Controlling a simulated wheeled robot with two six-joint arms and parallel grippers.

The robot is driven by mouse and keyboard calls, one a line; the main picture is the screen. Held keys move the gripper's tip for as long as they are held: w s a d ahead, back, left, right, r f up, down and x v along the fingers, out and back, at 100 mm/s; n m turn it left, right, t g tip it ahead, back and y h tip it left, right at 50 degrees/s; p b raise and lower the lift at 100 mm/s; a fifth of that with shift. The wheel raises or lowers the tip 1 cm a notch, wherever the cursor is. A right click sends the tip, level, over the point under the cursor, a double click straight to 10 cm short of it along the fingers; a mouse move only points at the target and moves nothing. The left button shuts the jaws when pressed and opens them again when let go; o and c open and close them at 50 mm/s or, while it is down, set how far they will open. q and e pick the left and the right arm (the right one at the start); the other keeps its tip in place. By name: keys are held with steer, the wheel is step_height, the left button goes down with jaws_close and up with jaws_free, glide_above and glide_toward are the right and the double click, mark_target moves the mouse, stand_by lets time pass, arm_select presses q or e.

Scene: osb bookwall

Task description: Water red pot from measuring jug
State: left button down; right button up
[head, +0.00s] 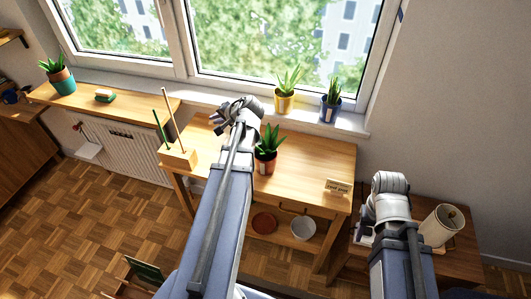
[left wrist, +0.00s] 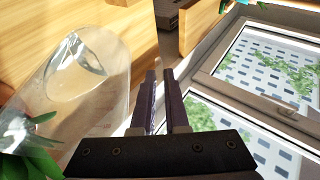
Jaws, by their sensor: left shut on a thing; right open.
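The red pot (head: 265,167) holds a spiky green plant and stands on the wooden table, partly hidden behind my left arm. The clear measuring jug (left wrist: 95,105) is close up at the left of the left wrist view, tilted, with faint markings on its side. My left gripper (left wrist: 163,95) is shut on the jug, probably at its handle, though the grip is hard to make out. In the head view my left gripper (head: 220,120) is above the table's back left, and the jug is mostly hidden there. My right gripper (head: 363,235) is open near the right side table.
A yellow pot (head: 284,105) and a blue pot (head: 330,113) stand on the windowsill behind. A small sign (head: 338,187) stands at the table's front right. A wooden block with sticks (head: 178,157) is at the left. Green leaves (left wrist: 30,145) show beside the jug.

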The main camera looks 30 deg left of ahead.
arm_select(q)
steer(key=shift+f, duration=0.1)
stand_by(0.6)
steer(key=shift+s+a+f+h, duration=0.15)
steer(key=shift+a+f+h, duration=0.25)
steer(key=shift+f, duration=0.25)
steer(key=shift+s+a+f+n+t+h+p, duration=0.15)
steer(key=shift+a+f+n+t+h+p, duration=0.2)
steer(key=shift+a+f+h, duration=0.4)
steer(key=shift+s+a+f+n+t+h+b, duration=0.25)
steer(key=shift+a+f+h+b, duration=0.35)
steer(key=shift+f+h+b, duration=1)
steer(key=shift+s+a+f+n+t+h+b, duration=0.25)
steer(key=shift+a+f+h+b, duration=0.7)
steer(key=shift+f, duration=1.3)
steer(key=shift+s+a+f+n+t+h+b, duration=0.1)
steer(key=shift+a+f+n+t+h+b, duration=0.3)
steer(key=shift+f+h+b, duration=1.05)
steer(key=shift+d+f+y, duration=0.1)
steer(key=shift+f+y, duration=0.25)
